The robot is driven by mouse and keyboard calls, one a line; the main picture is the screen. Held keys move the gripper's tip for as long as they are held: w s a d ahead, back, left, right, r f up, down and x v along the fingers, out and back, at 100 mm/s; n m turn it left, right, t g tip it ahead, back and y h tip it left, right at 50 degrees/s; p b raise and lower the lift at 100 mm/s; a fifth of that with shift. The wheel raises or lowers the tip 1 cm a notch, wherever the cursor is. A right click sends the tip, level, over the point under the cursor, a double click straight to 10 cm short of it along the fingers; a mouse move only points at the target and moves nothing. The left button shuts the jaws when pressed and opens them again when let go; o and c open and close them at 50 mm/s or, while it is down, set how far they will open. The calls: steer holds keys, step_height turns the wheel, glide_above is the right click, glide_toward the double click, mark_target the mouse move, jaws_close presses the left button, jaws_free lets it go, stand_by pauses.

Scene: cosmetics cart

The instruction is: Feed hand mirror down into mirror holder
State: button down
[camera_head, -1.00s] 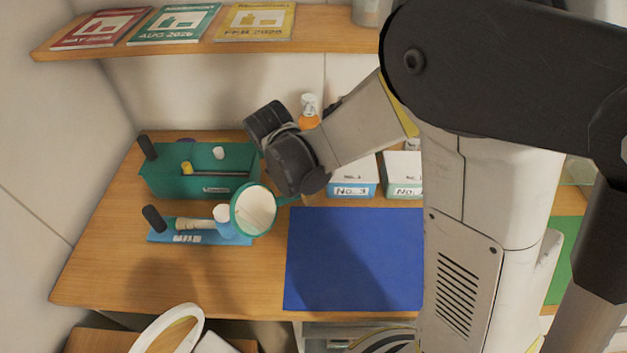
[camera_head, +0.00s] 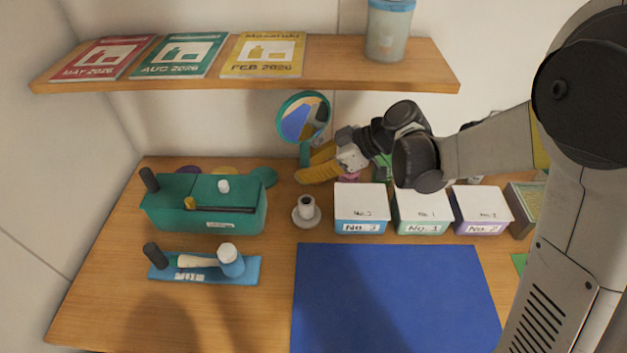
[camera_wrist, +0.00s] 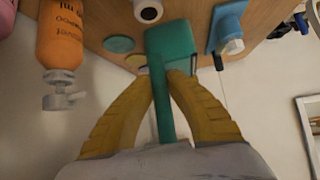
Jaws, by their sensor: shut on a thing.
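The hand mirror (camera_head: 303,118) has a round teal frame and a teal handle. It is upright in the head view, glass end up. My gripper (camera_head: 308,168) has yellow fingers and is shut on the handle, which also shows between the fingertips in the wrist view (camera_wrist: 161,105). The mirror holder (camera_head: 306,210) looks like a small grey-white upright tube with a dark opening on a round base. It stands on the table below the mirror, with a gap between them. The handle's lower end is partly hidden by my fingers.
A teal box (camera_head: 240,215) stands left of the holder, with a blue tray (camera_head: 215,270) in front. White-lidded boxes (camera_head: 360,208) stand to the right. An orange bottle (camera_wrist: 62,40) is near my gripper in the wrist view. A shelf (camera_head: 345,75) overhangs behind. The blue mat (camera_head: 395,295) is clear.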

mark_target(306, 196)
step_height(306, 196, down, 6)
steer(key=b, duration=0.4)
steer(key=shift+f+b, duration=1.65)
steer(key=shift+b, duration=0.15)
stand_by(1.5)
steer(key=shift+r+p, duration=2.85)
steer(key=shift+r, duration=1.2)
